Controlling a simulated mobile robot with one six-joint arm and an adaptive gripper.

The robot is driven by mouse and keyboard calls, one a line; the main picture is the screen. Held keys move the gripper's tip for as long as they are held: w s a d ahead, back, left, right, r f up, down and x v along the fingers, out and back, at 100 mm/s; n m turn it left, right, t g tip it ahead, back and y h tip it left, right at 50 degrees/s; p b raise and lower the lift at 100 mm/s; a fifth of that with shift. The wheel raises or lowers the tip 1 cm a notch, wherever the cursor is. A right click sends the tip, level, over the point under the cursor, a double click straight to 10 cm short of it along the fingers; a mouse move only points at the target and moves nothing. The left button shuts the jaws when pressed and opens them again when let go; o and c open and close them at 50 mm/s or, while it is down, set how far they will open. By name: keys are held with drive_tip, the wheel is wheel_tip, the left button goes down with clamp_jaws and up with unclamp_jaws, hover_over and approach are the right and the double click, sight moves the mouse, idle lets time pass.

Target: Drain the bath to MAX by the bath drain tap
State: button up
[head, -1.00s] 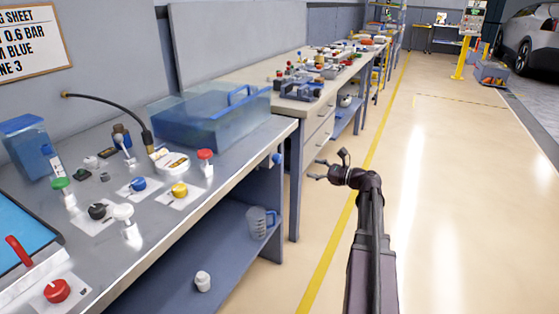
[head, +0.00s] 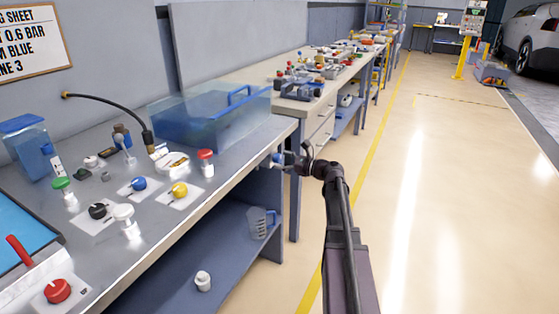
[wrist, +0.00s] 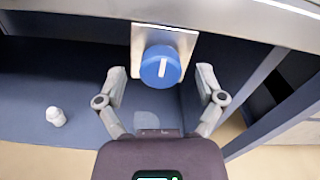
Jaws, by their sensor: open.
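The bath (head: 185,128) is a clear blue-tinted tub of blue liquid at the far end of the near bench. A blue round knob (wrist: 160,66), which looks like the drain tap, is on a metal plate below the bench edge. Its white mark points roughly up and down in the wrist view. My gripper (wrist: 160,78) is open, with one finger on each side of the knob and visible gaps. In the head view my gripper (head: 292,160) is at the bench's right end and partly hides the knob. I cannot make out a MAX mark or the level.
A measuring jug (head: 262,222) stands on the lower shelf, and a white bottle (head: 203,281) stands nearer. Coloured knobs and caps, such as the yellow knob (head: 179,190), crowd the benchtop. The aisle floor (head: 440,220) on the right is clear.

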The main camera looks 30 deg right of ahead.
drive_tip(key=shift+w+a, duration=0.25)
drive_tip(key=shift+w, duration=0.1)
drive_tip(key=c, duration=1.1)
drive_tip(key=shift+c, duration=0.2)
drive_tip(key=shift+n, duration=3)
drive_tip(key=shift+a, duration=0.1)
